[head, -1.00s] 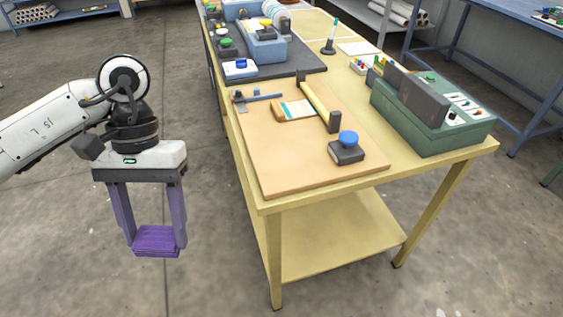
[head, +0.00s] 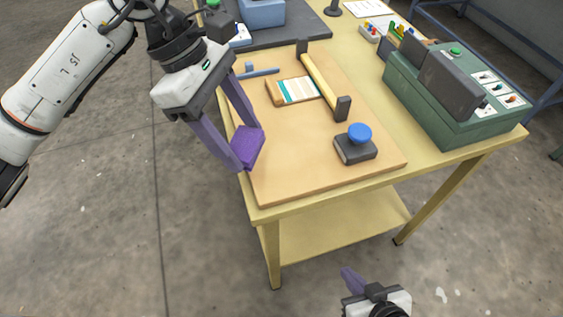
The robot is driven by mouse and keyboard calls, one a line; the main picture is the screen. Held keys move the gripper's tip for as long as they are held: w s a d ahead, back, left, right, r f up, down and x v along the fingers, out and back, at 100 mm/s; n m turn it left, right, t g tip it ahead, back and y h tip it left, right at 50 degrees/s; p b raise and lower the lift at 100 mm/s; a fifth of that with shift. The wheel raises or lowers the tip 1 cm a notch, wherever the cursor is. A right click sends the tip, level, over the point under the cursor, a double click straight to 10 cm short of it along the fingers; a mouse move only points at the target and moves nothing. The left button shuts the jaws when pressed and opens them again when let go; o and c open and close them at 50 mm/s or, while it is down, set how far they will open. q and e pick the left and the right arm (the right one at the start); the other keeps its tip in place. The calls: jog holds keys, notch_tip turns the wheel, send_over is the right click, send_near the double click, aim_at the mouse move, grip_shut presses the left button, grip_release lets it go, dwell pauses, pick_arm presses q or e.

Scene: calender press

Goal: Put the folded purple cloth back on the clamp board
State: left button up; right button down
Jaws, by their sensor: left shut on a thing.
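The folded purple cloth (head: 248,148) is in my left gripper (head: 247,146), which is shut on it. The cloth is tilted and appears over the left edge of the tan clamp board (head: 305,165); I cannot tell whether it touches the board. The board lies on the yellow table, with a yellow clamp bar (head: 322,84) across its far part. My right gripper (head: 350,274) shows only in part at the bottom edge, away from the table and empty as far as I see. One finger is visible, so its opening is unclear.
On the board are a striped pad (head: 299,90) beside the bar, a dark block with a blue knob (head: 356,143) and a small blue tool (head: 258,72). A green control box (head: 450,105) stands at the right. The board's near left part is bare.

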aim_at(251, 141)
pick_arm(q)
jog(key=w+d+r+n+t, duration=0.1)
jog(key=d+r+n+t, duration=0.2)
jog(key=d+n, duration=0.35)
jog(key=shift+n, duration=0.25)
jog(key=shift+w+a+f, duration=0.1)
jog(key=shift+f, duration=2.35)
jog(key=shift+w+a+f, duration=0.1)
jog(key=shift+f, duration=2.3)
jog(key=o, duration=1)
jog(key=shift+c, duration=0.2)
jog(key=shift+r, duration=0.25)
jog(key=v, duration=1.1)
jog(key=shift+a+r, duration=0.15)
jog(key=shift+r, duration=0.25)
